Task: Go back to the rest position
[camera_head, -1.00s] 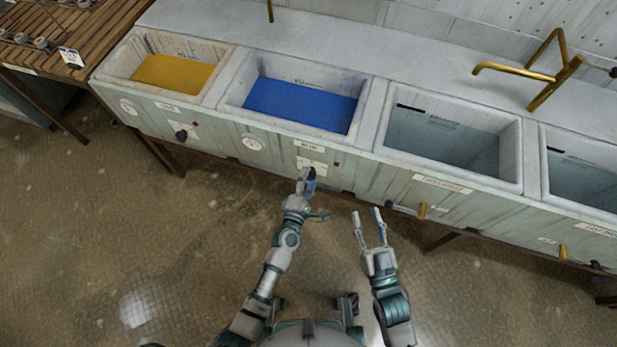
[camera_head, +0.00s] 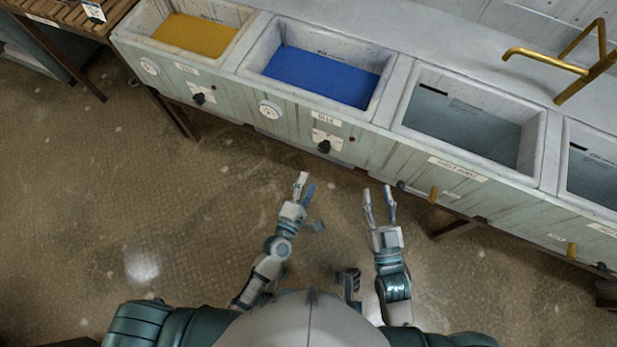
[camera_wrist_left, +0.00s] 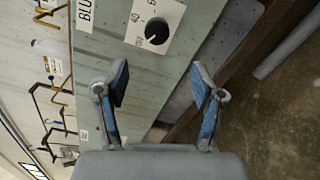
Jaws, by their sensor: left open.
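My left gripper (camera_head: 304,188) is over the floor in front of the sink bench, a little below the blue basin's front panel. It is open and empty, and its two blue-padded fingers stand apart in the left wrist view (camera_wrist_left: 161,84). My right gripper (camera_head: 378,192) is to the right of it in the head view, fingers apart and nothing between them. A black knob (camera_head: 324,147) on a white plate sits on the panel under the blue basin; it also shows in the left wrist view (camera_wrist_left: 157,31), beyond the fingers and apart from them.
The bench holds a yellow basin (camera_head: 195,36), a blue basin (camera_head: 320,78) and grey basins (camera_head: 465,130) to the right. A brass tap (camera_head: 548,62) stands behind. A slatted wooden table (camera_head: 62,12) is at top left. The floor (camera_head: 130,200) before the bench is clear.

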